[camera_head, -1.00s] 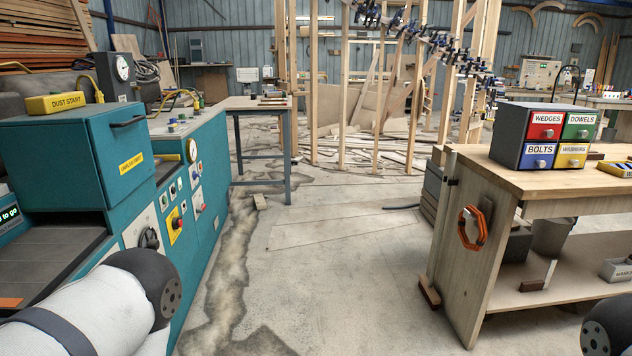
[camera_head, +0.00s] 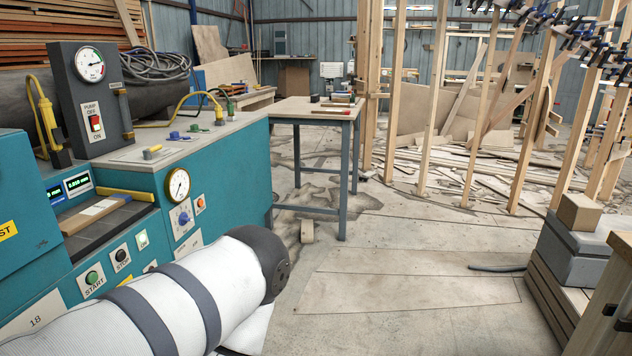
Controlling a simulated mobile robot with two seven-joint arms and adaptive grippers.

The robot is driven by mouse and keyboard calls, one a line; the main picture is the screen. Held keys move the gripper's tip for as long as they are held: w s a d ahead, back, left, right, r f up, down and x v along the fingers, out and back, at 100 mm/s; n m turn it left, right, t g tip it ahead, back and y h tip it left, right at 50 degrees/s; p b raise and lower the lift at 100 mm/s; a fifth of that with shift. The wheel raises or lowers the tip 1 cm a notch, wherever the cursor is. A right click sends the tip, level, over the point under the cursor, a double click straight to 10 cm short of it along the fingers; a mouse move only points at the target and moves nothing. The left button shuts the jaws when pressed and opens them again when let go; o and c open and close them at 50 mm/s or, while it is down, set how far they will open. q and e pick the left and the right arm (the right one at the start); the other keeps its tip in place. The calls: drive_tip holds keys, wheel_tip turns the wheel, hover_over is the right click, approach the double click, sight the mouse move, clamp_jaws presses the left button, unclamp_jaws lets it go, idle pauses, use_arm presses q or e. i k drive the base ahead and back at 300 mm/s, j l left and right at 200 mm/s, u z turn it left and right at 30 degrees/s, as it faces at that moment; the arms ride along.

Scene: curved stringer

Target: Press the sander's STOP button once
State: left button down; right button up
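The teal sander (camera_head: 232,152) stands at the left. On its sloped front panel a black STOP button (camera_head: 122,255) sits on a white plate labelled STOP. My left arm, white with dark bands, crosses the lower left in front of the panel's lower part. Its gripper is not visible. My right arm and gripper are out of view.
A pump box with gauge and red switch (camera_head: 95,123) stands on the sander's back left. A small table (camera_head: 318,110) stands beyond it. Open concrete floor (camera_head: 410,290) lies right of my arm.

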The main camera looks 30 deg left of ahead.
sight(121, 255)
drive_tip(key=i, duration=2.5)
drive_tip(key=i+u, duration=0.2)
drive_tip(key=u, duration=0.25)
drive_tip(key=i+l+u, duration=0.1)
drive_tip(key=i+u, duration=0.15)
drive_tip(key=u, duration=0.15)
drive_tip(key=i+l+u, duration=0.2)
drive_tip(key=u, duration=0.25)
drive_tip(key=i+l+u, duration=0.15)
drive_tip(key=u, duration=0.3)
drive_tip(key=i+l+u, duration=0.1)
drive_tip(key=l+u, duration=0.3)
drive_tip(key=u, duration=2.35)
